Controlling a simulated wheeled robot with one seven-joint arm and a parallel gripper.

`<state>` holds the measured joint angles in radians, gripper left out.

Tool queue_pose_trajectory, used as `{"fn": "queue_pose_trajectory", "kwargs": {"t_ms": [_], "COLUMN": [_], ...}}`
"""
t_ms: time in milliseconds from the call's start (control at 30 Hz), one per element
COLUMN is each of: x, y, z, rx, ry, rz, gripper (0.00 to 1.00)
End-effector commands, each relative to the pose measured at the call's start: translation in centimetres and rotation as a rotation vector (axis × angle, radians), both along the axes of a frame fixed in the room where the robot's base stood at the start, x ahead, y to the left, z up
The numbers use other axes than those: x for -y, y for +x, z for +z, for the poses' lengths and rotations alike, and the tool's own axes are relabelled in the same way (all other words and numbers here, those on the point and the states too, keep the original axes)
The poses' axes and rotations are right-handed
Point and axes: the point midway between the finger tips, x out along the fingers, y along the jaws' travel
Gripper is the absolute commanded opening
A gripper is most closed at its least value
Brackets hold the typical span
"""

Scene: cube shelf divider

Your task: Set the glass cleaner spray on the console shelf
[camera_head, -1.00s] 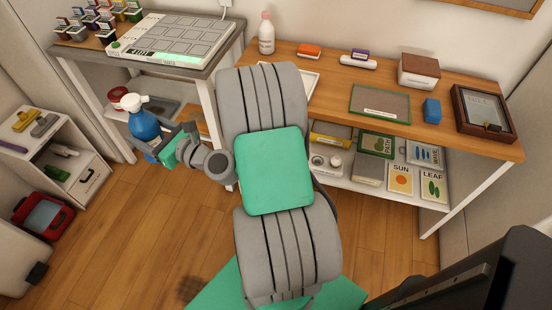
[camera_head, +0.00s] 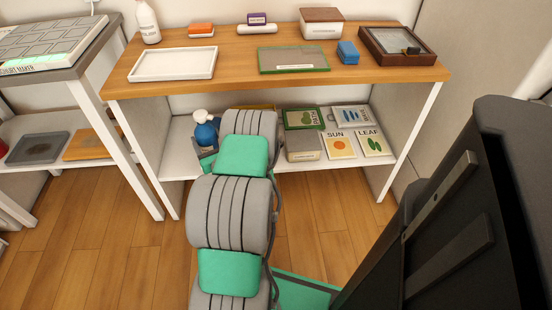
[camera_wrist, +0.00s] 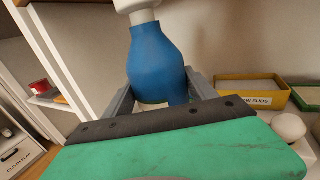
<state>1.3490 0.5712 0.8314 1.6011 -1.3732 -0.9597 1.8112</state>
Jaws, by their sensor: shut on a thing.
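The glass cleaner spray (camera_head: 206,134) is a blue bottle with a white spray head. In the wrist view the blue bottle (camera_wrist: 155,60) stands roughly upright between my fingers, its top cut off by the frame. My gripper (camera_wrist: 160,92) is shut on its lower body. In the head view my gripper (camera_head: 207,155) and the bottle are at the left end of the console's lower shelf (camera_head: 177,158), under the wooden top. I cannot tell whether the bottle's base touches the shelf. My arm hides the shelf's middle.
On the lower shelf, a yellow tray (camera_wrist: 245,92) and a white rounded thing (camera_wrist: 290,128) are right of the bottle. Seed packets (camera_head: 340,145) and a grey box (camera_head: 303,147) fill the right part. The wooden top (camera_head: 230,85) is overhead. A side table (camera_head: 75,70) stands left.

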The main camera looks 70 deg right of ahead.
Motion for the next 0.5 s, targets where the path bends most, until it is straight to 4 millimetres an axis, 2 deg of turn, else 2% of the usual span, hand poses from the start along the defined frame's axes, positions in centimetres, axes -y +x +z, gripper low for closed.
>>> {"fn": "queue_pose_trajectory", "kwargs": {"t_ms": [100,233,500], "x": [0.8,1.2,4.4], "y": [-0.8,-0.1,5.8], "z": [-0.6,-1.0,-3.9], "rx": [0.002,0.002,0.002], "ry": [-0.003,-0.003,-0.008], "rz": [-0.021,-0.020,-0.016], "gripper": [0.00,0.00,0.00]}}
